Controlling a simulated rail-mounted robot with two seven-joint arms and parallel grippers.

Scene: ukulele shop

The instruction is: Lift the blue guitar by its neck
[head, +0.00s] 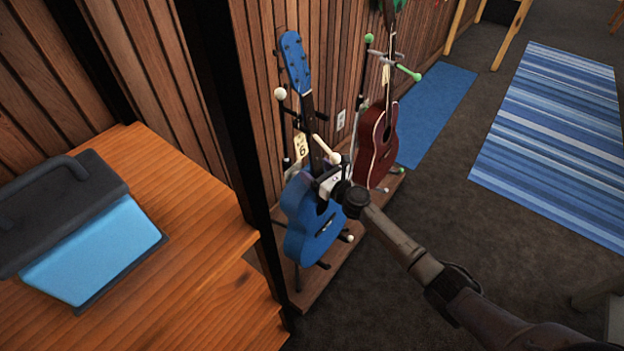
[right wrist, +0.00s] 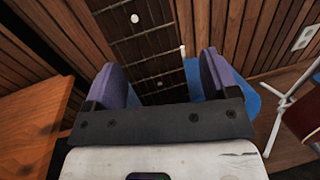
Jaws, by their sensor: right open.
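The blue guitar (head: 311,226) stands upright on a stand by the wood-slat wall in the head view, its blue headstock (head: 295,62) at the top. My right gripper (head: 322,167) is at the lower part of its dark neck (head: 308,112), just above the body. In the right wrist view, the fretted neck (right wrist: 148,42) passes between the two purple fingers of my right gripper (right wrist: 163,76). The fingers are open, with a gap visible on each side of the neck. Part of the blue body shows behind the fingers. My left gripper is not in view.
A dark red guitar (head: 376,146) stands on a stand to the right. A wooden table (head: 205,232) with a dark grey and light-blue object (head: 95,250) is at the left, beside a black post (head: 225,90). A blue striped rug (head: 555,140) lies on open floor.

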